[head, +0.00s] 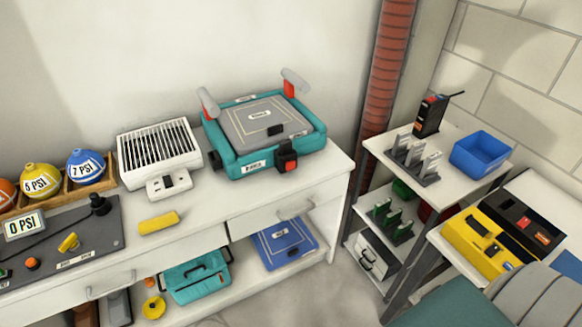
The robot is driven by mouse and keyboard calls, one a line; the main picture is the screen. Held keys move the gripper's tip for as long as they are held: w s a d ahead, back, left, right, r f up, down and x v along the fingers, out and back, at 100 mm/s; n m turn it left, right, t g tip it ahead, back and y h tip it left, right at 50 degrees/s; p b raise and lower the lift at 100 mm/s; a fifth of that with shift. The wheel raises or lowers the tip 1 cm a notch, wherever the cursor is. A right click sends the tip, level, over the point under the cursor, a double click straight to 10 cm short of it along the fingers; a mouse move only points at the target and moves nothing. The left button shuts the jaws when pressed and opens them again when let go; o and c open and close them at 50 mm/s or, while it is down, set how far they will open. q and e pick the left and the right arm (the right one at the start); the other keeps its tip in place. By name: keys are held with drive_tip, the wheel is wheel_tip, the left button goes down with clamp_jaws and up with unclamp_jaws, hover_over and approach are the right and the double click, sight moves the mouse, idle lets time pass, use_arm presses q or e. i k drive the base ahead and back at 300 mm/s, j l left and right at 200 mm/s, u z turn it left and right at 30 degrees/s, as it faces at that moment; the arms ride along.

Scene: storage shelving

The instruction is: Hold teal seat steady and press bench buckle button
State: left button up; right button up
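The teal seat (236,166) sits on the white bench near its right end. It has a grey padded top (250,117) with a small black block on it, and two upright pale grey arms with red bases at its back corners. A black buckle with a red button (287,157) is at the seat's front edge, right of a white label. Neither of my grippers is in view, and nothing is seen touching the seat or buckle.
A white slatted heater (159,152), a yellow block (158,222) and a grey control panel (75,240) lie left of the seat. A red-brown pipe (384,80) and a shelf rack with a blue bin (482,153) stand right. The bench front before the buckle is clear.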

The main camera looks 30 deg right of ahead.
sight(290, 165)
drive_tip(key=z, duration=1.15)
